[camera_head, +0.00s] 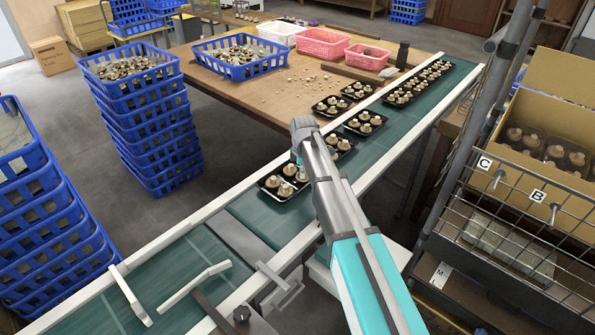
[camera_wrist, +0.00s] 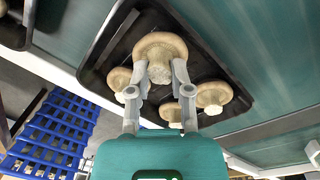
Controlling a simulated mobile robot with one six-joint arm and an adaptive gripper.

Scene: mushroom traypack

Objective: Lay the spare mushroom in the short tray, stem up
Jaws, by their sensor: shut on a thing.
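My gripper (camera_wrist: 160,75) is shut on a pale brown mushroom (camera_wrist: 158,49), with one finger on each side. Its pale stem faces the wrist camera, so it is stem up. It is at or just above a black tray (camera_wrist: 118,40) on the green belt; whether it touches the tray floor I cannot tell. Three other mushrooms show in this tray: one at the left (camera_wrist: 118,79), one at the right (camera_wrist: 211,95) and one partly hidden between the fingers (camera_wrist: 171,112). In the head view, my gripper (camera_head: 296,157) is over the nearest tray (camera_head: 268,190), partly hidden by my arm.
More filled black trays stand farther up the green conveyor (camera_head: 240,205), close behind this one. A wooden table (camera_head: 260,100) with loose mushrooms and a blue crate (camera_head: 265,68) lies beyond the belt. Stacked blue crates (camera_head: 150,130) stand left; a wire rack (camera_head: 510,220) stands right.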

